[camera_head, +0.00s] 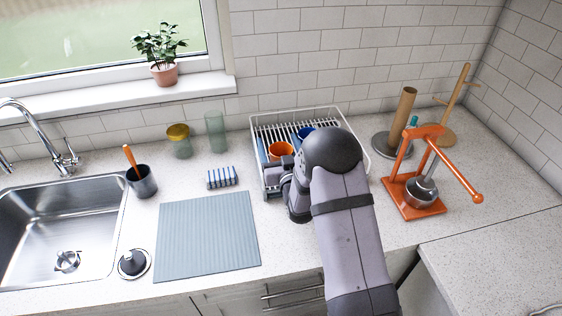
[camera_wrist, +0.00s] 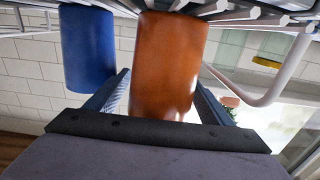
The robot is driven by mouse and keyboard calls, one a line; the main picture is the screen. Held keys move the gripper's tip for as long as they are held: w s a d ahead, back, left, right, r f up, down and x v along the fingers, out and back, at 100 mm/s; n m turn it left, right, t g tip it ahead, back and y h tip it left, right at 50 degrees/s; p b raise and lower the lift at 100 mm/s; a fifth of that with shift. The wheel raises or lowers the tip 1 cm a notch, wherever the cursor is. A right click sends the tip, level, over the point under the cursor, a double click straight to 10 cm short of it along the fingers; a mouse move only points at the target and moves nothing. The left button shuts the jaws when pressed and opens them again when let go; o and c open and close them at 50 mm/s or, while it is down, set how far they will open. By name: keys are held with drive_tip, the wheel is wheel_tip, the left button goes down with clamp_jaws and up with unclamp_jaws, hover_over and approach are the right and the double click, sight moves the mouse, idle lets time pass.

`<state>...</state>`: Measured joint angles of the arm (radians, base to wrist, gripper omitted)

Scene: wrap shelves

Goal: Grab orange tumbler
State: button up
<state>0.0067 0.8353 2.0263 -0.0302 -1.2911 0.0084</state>
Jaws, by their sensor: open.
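The orange tumbler (camera_head: 281,150) sits in the white wire dish rack (camera_head: 337,108), and its lower part is hidden by my arm and the rack. It also shows large in the wrist view (camera_wrist: 166,62), between the two fingers of my gripper (camera_wrist: 163,88). The gripper is open, with one finger on each side of the tumbler. I cannot tell whether either finger touches it. A blue tumbler (camera_wrist: 88,48) is beside the orange one, just outside the left finger in the wrist view. In the head view the blue tumbler (camera_head: 305,132) is partly behind my arm.
Rack wires surround the tumblers closely. Left of the rack are a striped sponge (camera_head: 222,178), a grey-blue mat (camera_head: 207,235), a green glass (camera_head: 215,132) and a gold-lidded jar (camera_head: 179,141). An orange press (camera_head: 411,205) and a paper-towel holder (camera_head: 402,120) stand to the right.

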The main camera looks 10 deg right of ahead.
drive_tip(key=c, duration=1.1)
drive_tip(key=shift+r, duration=0.2)
drive_tip(key=shift+c, duration=0.3)
drive_tip(key=shift+r+b, duration=1.35)
drive_tip(key=shift+r, duration=3.5)
